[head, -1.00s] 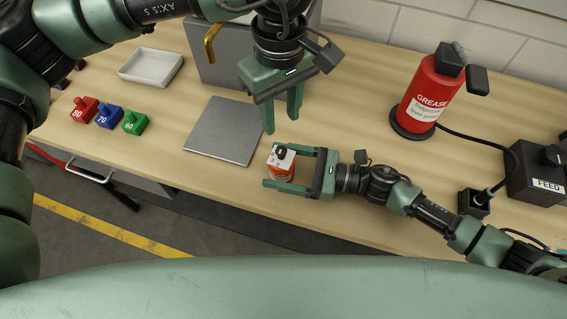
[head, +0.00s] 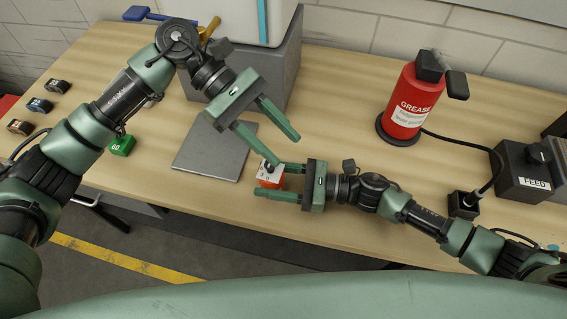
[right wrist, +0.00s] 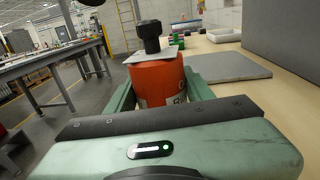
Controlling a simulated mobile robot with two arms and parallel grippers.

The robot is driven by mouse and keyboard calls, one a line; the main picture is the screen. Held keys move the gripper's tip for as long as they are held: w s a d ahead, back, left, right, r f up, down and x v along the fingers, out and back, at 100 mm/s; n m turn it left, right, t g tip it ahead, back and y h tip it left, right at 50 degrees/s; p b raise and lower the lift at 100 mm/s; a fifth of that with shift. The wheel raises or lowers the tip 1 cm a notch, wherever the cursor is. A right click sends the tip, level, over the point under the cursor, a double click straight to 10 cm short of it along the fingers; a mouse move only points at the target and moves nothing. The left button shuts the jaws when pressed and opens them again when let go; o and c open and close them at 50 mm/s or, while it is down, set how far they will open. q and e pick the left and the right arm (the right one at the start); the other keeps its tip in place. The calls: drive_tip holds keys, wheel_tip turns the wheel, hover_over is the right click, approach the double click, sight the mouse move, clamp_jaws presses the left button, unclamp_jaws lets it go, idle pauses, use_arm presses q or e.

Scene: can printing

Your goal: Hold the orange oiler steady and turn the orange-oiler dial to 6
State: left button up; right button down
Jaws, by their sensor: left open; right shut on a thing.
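The orange oiler (head: 266,182) has a white top plate and a black dial knob (head: 267,167), and stands near the table's front edge. My right gripper (head: 269,181) is shut on the oiler, its fingers on either side of the body. The oiler is upright in the right wrist view (right wrist: 157,82), with the black knob (right wrist: 150,37) clear above it. My left gripper (head: 285,149) is open, tilted, with one fingertip close to the knob in the head view. No left finger shows around the knob in the wrist view. The dial's setting is too small to read.
A grey plate (head: 212,138) lies left of the oiler, with a grey machine (head: 270,70) behind it. A red grease can (head: 411,101) and a FEED box (head: 525,172) stand to the right. A green 60 block (head: 121,146) and several small dark pieces are at left.

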sight(270, 167)
use_arm(q)
drive_tip(key=w+a+f+n+t+h, duration=0.3)
drive_tip(key=a+f+n+h, duration=0.4)
drive_tip(key=a+f+h, duration=0.25)
drive_tip(key=x, duration=1.1)
drive_tip(key=shift+s+f+y, duration=0.2)
drive_tip(key=shift+s+y, duration=0.1)
drive_tip(key=shift+y, duration=0.05)
drive_tip(key=shift+c, duration=0.2)
clamp_jaws()
